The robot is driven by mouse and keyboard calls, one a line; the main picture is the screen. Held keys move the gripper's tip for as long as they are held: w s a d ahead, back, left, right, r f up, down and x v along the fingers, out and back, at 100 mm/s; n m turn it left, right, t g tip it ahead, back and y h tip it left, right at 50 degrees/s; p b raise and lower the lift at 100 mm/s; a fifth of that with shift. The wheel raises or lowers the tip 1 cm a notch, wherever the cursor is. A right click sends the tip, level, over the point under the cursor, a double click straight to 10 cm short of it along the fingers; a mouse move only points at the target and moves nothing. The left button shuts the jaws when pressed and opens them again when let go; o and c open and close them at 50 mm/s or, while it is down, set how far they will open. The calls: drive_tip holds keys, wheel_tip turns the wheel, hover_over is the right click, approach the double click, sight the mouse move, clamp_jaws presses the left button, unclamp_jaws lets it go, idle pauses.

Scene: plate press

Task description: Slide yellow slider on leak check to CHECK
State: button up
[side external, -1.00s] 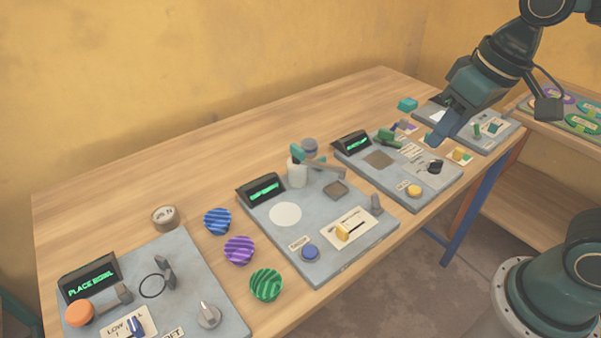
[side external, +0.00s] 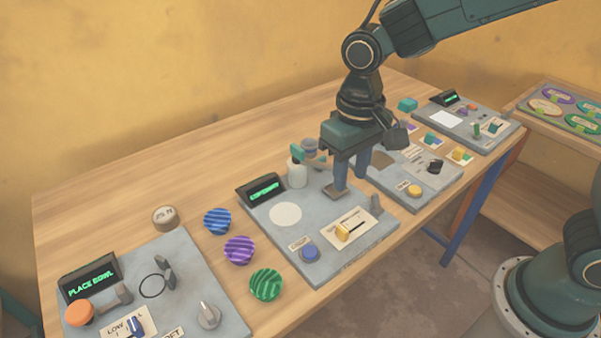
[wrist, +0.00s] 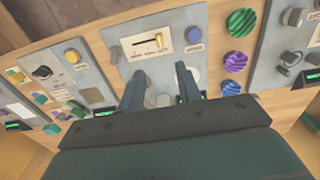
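The yellow slider (side external: 343,233) sits on a cream label plate (side external: 358,223) on the middle grey panel. Its knob is near the plate's left end in the side view. In the wrist view, the yellow slider (wrist: 159,41) is near the right end of its slot, beyond the fingertips. The plate's lettering is too small to read. My gripper (side external: 352,182) is above the back right of this panel, behind the slider and apart from it. In the wrist view, my gripper (wrist: 160,80) has its two fingers spread with nothing between them.
A blue button (side external: 310,252) is left of the slider plate. A white cylinder (side external: 297,174) with a teal lever stands behind my gripper's left side. A lit display (side external: 264,189) is at the panel's back left. Striped purple (side external: 239,250) and green discs lie to the left.

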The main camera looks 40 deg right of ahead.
sight(343, 228)
drive_tip(key=shift+f, duration=0.15)
drive_tip(key=shift+f, duration=6.75)
drive_tip(key=shift+c, duration=0.4)
clamp_jaws()
